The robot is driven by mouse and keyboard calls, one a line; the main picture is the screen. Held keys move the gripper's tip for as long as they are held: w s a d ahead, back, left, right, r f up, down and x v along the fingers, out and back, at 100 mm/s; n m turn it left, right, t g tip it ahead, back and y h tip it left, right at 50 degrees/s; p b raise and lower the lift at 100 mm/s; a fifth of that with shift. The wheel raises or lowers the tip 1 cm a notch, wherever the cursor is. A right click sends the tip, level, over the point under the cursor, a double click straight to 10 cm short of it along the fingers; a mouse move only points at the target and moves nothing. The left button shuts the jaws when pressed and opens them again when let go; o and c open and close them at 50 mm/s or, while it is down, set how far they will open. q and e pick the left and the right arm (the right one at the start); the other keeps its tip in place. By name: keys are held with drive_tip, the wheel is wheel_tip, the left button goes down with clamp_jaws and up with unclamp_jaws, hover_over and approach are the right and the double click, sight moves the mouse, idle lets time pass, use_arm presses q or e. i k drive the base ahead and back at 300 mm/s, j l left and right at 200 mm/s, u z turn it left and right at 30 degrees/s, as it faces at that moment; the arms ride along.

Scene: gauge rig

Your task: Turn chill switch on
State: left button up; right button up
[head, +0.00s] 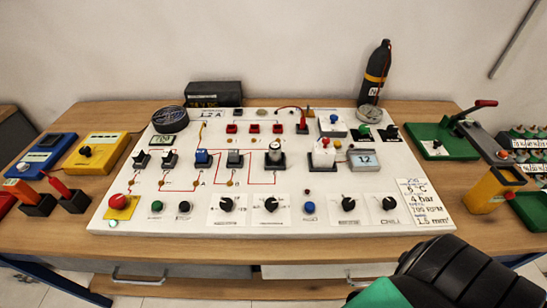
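The chill switch (389,204) is a black rotary knob on a white plate at the front right of the white panel (100,222). The word CHILL is printed below it. A light mark shows on the knob, but its exact setting is too small to read. A similar black knob (348,204) stands just to its left. No gripper fingers show in the head view. A black ribbed part of my own arm fills the bottom right corner, in front of the table edge.
A placard (425,203) stands right of the chill switch. A yellow block (494,190) and a green base with a red-handled lever (443,141) lie further right. A blue button (309,207) and a red button (119,201) are on the panel's front row.

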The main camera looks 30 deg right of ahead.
sight(389, 203)
drive_tip(key=z, duration=2)
drive_tip(key=l, duration=0.1)
